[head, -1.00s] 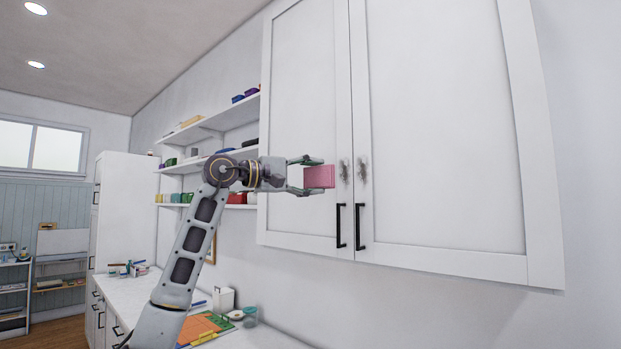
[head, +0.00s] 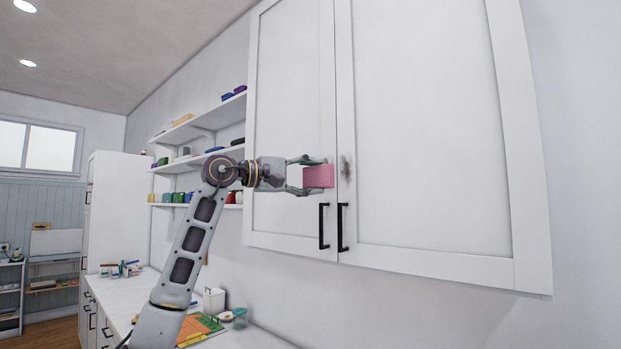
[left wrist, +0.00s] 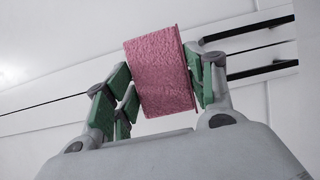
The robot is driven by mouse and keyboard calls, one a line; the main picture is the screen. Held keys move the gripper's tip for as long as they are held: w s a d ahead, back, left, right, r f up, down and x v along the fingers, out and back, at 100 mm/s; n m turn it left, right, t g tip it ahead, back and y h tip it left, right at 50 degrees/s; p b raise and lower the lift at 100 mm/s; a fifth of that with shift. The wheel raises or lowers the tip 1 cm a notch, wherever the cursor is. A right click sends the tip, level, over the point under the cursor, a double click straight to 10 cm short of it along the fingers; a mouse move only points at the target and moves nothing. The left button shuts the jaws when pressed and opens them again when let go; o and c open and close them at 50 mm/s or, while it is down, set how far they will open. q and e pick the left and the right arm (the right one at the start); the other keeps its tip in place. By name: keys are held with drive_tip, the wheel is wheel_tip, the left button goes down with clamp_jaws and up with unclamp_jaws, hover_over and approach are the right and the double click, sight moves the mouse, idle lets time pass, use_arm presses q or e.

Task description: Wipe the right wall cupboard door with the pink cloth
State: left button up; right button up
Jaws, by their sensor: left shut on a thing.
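The pink cloth (head: 319,177) is a folded block held in my left gripper (head: 307,176), which is shut on it. It also shows between the green-padded fingers in the left wrist view (left wrist: 160,72). In the head view the cloth overlaps the right edge of the left cupboard door (head: 288,100); I cannot tell whether it touches. The right wall cupboard door (head: 430,130) is white and shut, with a grey smudge (head: 345,168) on its left frame, just right of the cloth. My right gripper is not in view.
Two black handles (head: 323,226) (head: 342,227) hang below the cloth. Open shelves (head: 205,119) with small items lie behind my left arm. A counter (head: 255,338) with containers runs below. The space in front of the right door is clear.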

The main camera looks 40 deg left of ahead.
sight(340, 179)
use_arm(q)
drive_tip(key=shift+w, duration=0.15)
drive_tip(key=shift+w+p, duration=0.3)
drive_tip(key=shift+w, duration=0.3)
drive_tip(key=shift+w+d+p, duration=0.2)
drive_tip(key=shift+w+p, duration=0.5)
drive_tip(key=shift+w, duration=1.5)
drive_tip(key=shift+w+p, duration=0.35)
drive_tip(key=shift+p, duration=0.05)
drive_tip(key=shift+w+d+p, duration=0.1)
drive_tip(key=shift+w+p, duration=0.35)
drive_tip(key=shift+w, duration=0.15)
drive_tip(key=shift+d, duration=0.1)
